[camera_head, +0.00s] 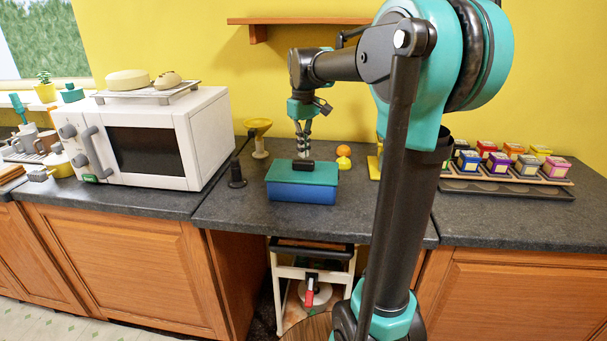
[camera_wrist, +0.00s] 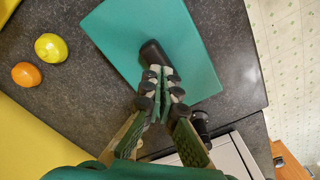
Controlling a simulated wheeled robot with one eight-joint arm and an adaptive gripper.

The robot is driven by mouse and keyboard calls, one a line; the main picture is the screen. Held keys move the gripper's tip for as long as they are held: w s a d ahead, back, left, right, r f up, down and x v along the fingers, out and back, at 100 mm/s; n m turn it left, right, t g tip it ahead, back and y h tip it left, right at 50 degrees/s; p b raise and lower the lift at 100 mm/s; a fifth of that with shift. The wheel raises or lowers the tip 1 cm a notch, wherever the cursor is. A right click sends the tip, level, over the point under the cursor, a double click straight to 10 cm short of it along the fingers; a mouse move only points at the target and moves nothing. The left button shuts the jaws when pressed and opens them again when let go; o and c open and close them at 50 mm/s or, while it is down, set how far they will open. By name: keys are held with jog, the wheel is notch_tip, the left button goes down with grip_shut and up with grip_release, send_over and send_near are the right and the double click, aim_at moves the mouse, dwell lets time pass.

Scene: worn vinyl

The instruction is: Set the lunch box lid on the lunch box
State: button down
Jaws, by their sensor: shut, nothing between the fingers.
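The blue lunch box (camera_head: 302,194) stands on the dark countertop. The teal lid (camera_head: 282,174) lies flat on top of it and looks level, with its edges close to the box walls. A black handle (camera_head: 303,165) sits in the middle of the lid. My gripper (camera_head: 303,152) points down just above the handle, shut and empty. In the wrist view, the lid (camera_wrist: 128,40) fills the upper middle, and my fingertips (camera_wrist: 161,72) are together at the near end of the handle (camera_wrist: 153,52). I cannot tell whether they touch it. The box is hidden under the lid there.
An orange (camera_head: 343,151) and a yellow lemon (camera_head: 344,163) lie right of the box. A white microwave (camera_head: 205,130) stands to the left, with a black pepper-mill-like object (camera_head: 236,172) between. Several small colourful boxes (camera_head: 497,163) stand on a rack at right.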

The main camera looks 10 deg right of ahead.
jog(key=shift+f, duration=0.75)
dwell(0.8)
jog(key=shift+r, duration=2.5)
jog(key=shift+r, duration=0.15)
notch_tip(320, 180, up, 12)
